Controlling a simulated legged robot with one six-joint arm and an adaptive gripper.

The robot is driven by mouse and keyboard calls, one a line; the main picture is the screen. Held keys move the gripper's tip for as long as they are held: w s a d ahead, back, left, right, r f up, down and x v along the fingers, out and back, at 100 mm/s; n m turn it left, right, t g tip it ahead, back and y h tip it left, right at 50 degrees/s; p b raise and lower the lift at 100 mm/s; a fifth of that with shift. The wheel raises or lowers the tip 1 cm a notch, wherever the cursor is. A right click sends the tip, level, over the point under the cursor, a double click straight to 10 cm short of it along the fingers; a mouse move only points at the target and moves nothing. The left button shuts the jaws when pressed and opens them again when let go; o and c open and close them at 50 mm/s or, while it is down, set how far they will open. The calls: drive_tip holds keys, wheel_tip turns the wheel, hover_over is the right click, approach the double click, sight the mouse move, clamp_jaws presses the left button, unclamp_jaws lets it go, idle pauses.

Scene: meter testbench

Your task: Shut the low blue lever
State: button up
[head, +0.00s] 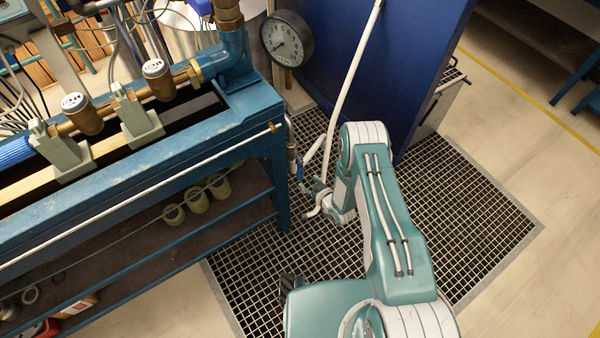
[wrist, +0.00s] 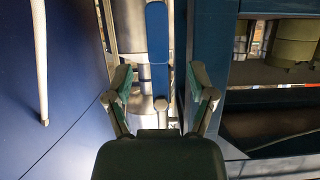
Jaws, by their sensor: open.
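The low blue lever (wrist: 157,35) shows in the wrist view as a long blue handle running up and down the picture, along a silvery pipe (wrist: 133,85). It lies between my fingers in the picture, with a round fitting at its lower end. In the head view the lever (head: 300,171) is a small blue strip by the bench's right end, partly hidden. My gripper (wrist: 162,82) is open, one finger on each side of the lever in the picture. I cannot tell how far the lever is beyond the fingertips. In the head view my gripper (head: 314,197) is beside the lever.
The blue bench (head: 265,100) stands left, with a round gauge (head: 287,39) at its corner. A dark blue panel (head: 345,60) rises behind my arm. A white pole (head: 352,75) slants down near my wrist. The floor grating (head: 470,210) is open on the right.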

sight(301, 174)
drive_tip(key=x, duration=0.7)
drive_tip(key=shift+w, duration=0.15)
drive_tip(key=shift+d, duration=0.1)
clamp_jaws()
